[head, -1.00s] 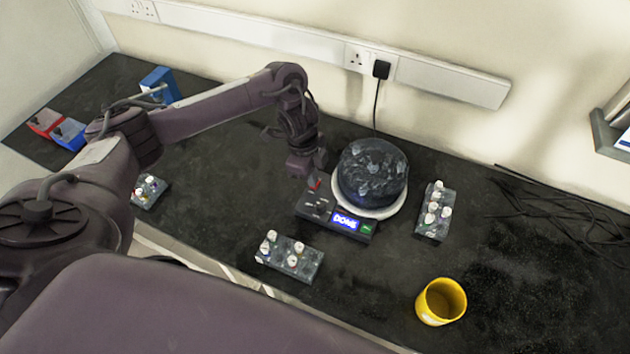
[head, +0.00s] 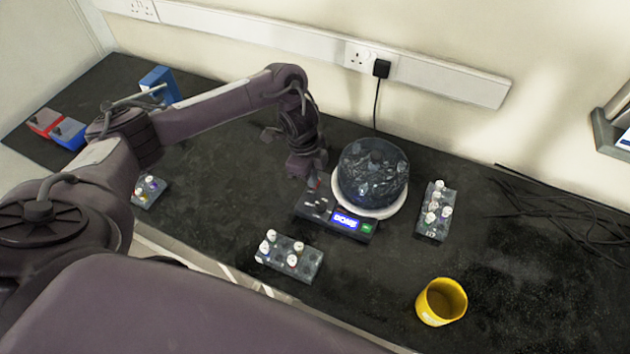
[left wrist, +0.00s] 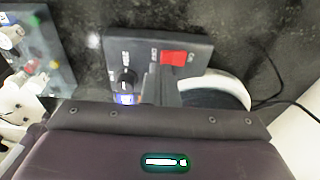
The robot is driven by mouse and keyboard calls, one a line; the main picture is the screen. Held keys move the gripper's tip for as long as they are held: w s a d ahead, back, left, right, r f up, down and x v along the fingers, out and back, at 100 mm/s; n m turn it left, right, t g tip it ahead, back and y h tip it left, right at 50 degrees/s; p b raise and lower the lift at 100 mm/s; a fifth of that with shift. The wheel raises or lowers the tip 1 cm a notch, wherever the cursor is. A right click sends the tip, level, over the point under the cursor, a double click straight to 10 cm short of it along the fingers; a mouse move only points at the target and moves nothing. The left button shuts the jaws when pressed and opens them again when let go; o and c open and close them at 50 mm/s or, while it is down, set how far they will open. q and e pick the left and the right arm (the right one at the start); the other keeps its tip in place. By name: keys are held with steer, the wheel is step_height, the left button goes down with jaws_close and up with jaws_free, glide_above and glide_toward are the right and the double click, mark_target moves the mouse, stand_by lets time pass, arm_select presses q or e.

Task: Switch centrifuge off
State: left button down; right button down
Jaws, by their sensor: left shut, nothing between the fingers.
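The centrifuge has a dark, glassy dome (head: 373,172) on a white round rim (head: 370,210). Its grey control panel (head: 331,212) in front carries a lit blue display (head: 346,220) and a small green patch. A red rocker switch (left wrist: 174,58) sits on the panel in the left wrist view, with a black knob (left wrist: 126,76) to its left. My left gripper (head: 314,184) is shut and empty, pointing down at the switch end of the panel. In the left wrist view its fingers (left wrist: 166,80) are right by the switch; contact and switch position cannot be told. My right gripper is not in view.
Racks with white-capped tubes stand in front (head: 308,270), right (head: 421,227) and left (head: 144,203) of the centrifuge. A yellow cup (head: 441,302) is at the front right. A black plug (head: 381,69) with a cable is in the wall socket. Loose black cables (head: 560,205) lie far right.

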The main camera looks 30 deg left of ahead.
arm_select(q)
steer(key=shift+f+b, duration=0.45)
steer(key=shift+f, duration=0.25)
steer(key=shift+r, duration=0.15)
step_height(320, 180, up, 5)
steer(key=p, duration=0.5)
stand_by(0.3)
stand_by(0.4)
